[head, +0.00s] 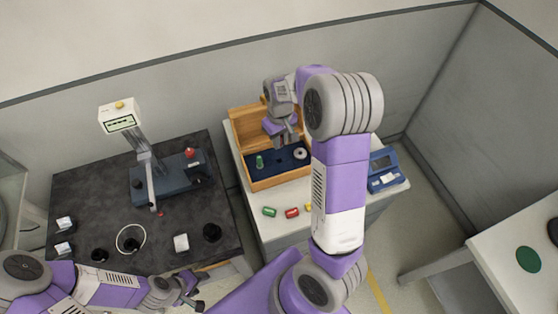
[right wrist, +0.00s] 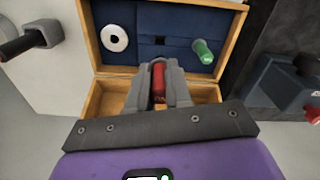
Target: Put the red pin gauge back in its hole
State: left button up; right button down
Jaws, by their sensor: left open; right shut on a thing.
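The red pin gauge (right wrist: 158,80) is between the fingers of my right gripper (right wrist: 162,88), which is shut on it. The wooden case (head: 262,183) is open, with a dark blue insert (right wrist: 135,22). A dark hole (right wrist: 160,40) shows in the insert, beyond the held pin in the right wrist view. A green pin gauge (right wrist: 203,48) stands in the insert to the right of the hole. A white ring (right wrist: 115,38) lies to its left. In the head view my right gripper (head: 280,142) is over the case. My left gripper (head: 192,290) is open and empty near the bottom.
Green (head: 269,211), red (head: 292,212) and yellow (head: 308,207) small pieces lie in front of the case on the white table. A black table (head: 100,190) with a measuring stand (head: 152,175) is at the left.

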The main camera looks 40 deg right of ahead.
notch_tip(320, 180, down, 9)
jog(key=shift+w+r+b, duration=0.1)
jog(key=shift+b, duration=0.25)
jog(key=c, duration=0.9)
grip_release()
jog(key=shift+f, duration=0.2)
notch_tip(320, 180, up, 8)
jog(key=shift+f, duration=0.15)
jog(key=shift+p, duration=0.35)
